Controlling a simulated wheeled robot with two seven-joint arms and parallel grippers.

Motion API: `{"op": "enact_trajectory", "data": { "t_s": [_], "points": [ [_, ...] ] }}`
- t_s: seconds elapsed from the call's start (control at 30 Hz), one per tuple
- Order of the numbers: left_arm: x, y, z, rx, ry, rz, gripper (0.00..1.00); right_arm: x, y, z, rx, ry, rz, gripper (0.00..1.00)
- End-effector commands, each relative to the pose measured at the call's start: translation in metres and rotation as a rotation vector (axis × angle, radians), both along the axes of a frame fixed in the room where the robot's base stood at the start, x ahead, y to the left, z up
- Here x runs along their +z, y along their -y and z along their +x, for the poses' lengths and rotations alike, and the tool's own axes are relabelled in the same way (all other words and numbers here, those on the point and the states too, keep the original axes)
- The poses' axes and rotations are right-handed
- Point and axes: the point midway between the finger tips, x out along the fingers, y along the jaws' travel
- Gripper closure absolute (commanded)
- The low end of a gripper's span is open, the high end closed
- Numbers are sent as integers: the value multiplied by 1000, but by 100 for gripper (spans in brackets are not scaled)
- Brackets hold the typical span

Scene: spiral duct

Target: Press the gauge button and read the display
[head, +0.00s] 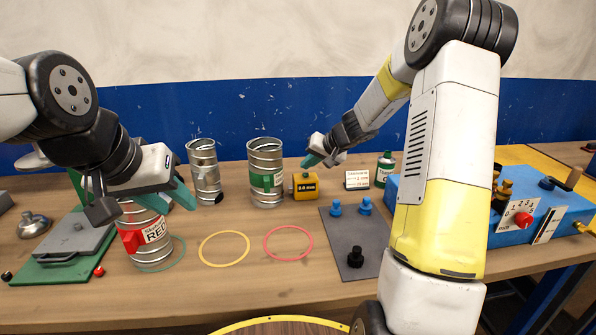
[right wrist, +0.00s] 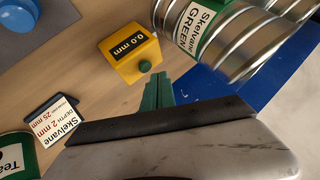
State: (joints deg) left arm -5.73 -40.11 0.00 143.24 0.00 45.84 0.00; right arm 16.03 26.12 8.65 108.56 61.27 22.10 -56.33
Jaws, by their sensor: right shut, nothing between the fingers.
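The yellow gauge (head: 305,187) stands on the bench left of a small label card. Its dark display reads 0.0 mm in both views; in the right wrist view the gauge (right wrist: 122,62) has a round green button (right wrist: 145,66) on one face. My right gripper (head: 311,161) is shut and empty, just above the gauge in the head view. In the right wrist view its green fingertips (right wrist: 157,92) are close to the button; I cannot tell whether they touch it. My left gripper (head: 172,194) is over the can with the red label; its finger opening is unclear.
The green-labelled can (head: 264,165) stands close left of the gauge. The card (head: 357,179) and a green tin (head: 384,170) are to its right. A grey mat (head: 338,235) with blue and black knobs lies in front. Coloured rings lie on the bench.

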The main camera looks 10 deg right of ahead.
Motion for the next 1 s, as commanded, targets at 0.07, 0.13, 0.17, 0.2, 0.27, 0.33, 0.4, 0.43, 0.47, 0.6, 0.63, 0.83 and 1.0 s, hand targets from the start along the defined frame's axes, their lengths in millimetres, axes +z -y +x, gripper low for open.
{"op": "enact_trajectory", "data": {
  "t_s": [0.07,0.13,0.17,0.2,0.27,0.33,0.4,0.43,0.47,0.6,0.63,0.83,1.0],
  "points": [
    [0,0,0,0,0,0,64,0,0,0,0,0,0,100],
    [0,0,0,0,0,0,64,0,0,0,0,0,0,100],
    [0,0,0,0,0,0,64,0,0,0,0,0,0,100],
    [0,0,0,0,0,0,64,0,0,0,0,0,0,100],
    [0,0,0,0,0,0,64,0,0,0,0,0,0,100],
    [0,0,0,0,0,0,64,0,0,0,0,0,0,100],
    [0,0,0,0,0,0,64,-1,0,0,0,0,0,100],
    [0,0,0,0,0,0,64,-2,0,0,-1,0,1,100],
    [0,0,0,0,0,0,64,-2,0,0,-1,0,1,100],
    [0,0,0,0,0,0,64,-8,0,0,-2,-2,1,100],
    [0,0,0,0,0,0,64,-8,0,0,-1,-2,1,100],
    [0,0,0,0,0,0,64,-9,0,0,0,0,0,100],
    [0,0,0,0,0,0,64,-9,0,0,0,0,0,100]
  ]
}}
